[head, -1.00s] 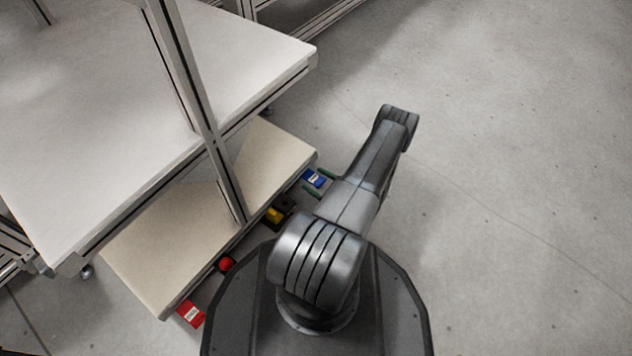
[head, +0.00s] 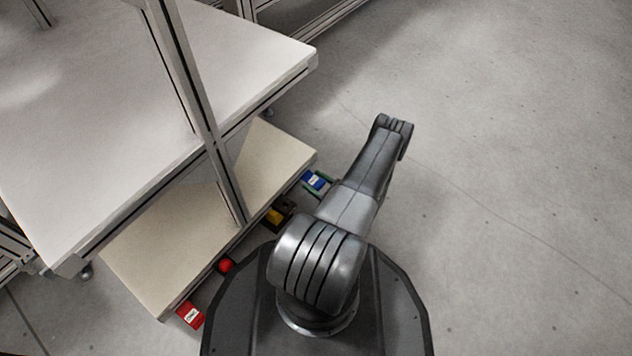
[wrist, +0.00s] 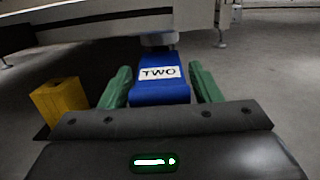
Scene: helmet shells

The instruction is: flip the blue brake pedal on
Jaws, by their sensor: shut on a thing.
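The blue brake pedal (head: 316,180) sticks out at the edge of the lower shelf in the head view. In the wrist view the blue pedal (wrist: 160,91) lies straight ahead, with a white label reading TWO. My gripper (wrist: 161,78) has its green fingers on either side of the pedal and is shut on it. Thin dark gaps seem to show beside the pedal's near part, so the exact contact is hard to see. In the head view my gripper (head: 318,184) is partly hidden by my arm.
A yellow pedal (head: 273,216) is beside the blue one and shows as a yellow block (wrist: 60,100) in the wrist view. A red ball-shaped knob (head: 226,265) and a red pedal (head: 190,315) are farther along the shelf (head: 150,255). The floor at right is clear.

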